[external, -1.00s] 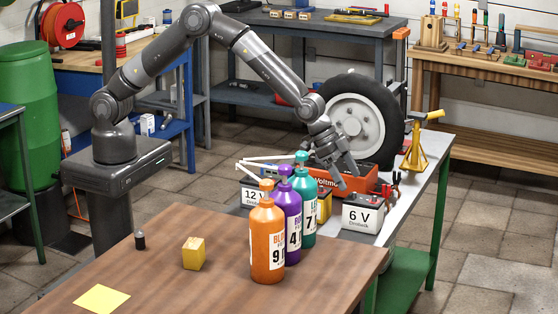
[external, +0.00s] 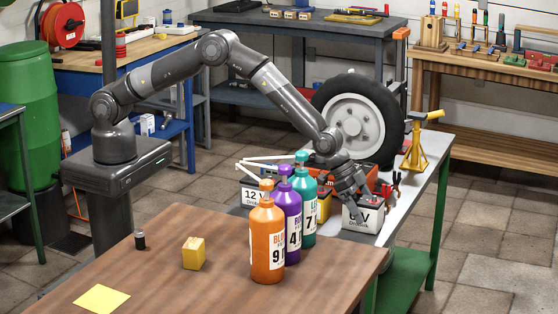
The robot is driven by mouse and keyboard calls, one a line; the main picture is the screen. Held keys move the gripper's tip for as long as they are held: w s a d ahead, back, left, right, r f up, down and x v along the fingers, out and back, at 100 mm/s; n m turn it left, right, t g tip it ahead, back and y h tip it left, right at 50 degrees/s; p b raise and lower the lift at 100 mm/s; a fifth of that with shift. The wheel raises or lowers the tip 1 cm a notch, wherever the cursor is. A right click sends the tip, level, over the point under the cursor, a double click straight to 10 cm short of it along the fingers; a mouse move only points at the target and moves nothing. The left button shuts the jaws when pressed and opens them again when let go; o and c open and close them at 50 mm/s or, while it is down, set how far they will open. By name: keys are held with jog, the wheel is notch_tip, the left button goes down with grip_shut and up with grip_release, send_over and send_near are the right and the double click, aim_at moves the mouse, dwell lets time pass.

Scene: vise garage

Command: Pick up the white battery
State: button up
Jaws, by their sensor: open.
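The white battery (external: 373,218), labelled 6 V, stands upright on the grey bench near its front end. Its top is dark. My gripper (external: 360,208) is open and pointing down at the white battery, with one finger in front of its label, covering the "6". The far finger is hard to make out, and I cannot tell whether either finger touches the battery.
Orange (external: 267,240), purple (external: 289,215) and teal (external: 306,206) pump bottles stand just left of the battery. A 12 V battery (external: 253,196) is behind them. A wheel (external: 357,118), an orange-red box (external: 350,180) and a yellow jack stand (external: 415,150) are farther back.

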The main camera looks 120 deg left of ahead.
jog(key=shift+w+f, duration=0.1)
jog(key=shift+f, duration=0.1)
jog(key=shift+c, duration=0.3)
jog(key=c, duration=1.8)
jog(key=shift+w+r, duration=0.1)
jog(key=shift+r, duration=0.05)
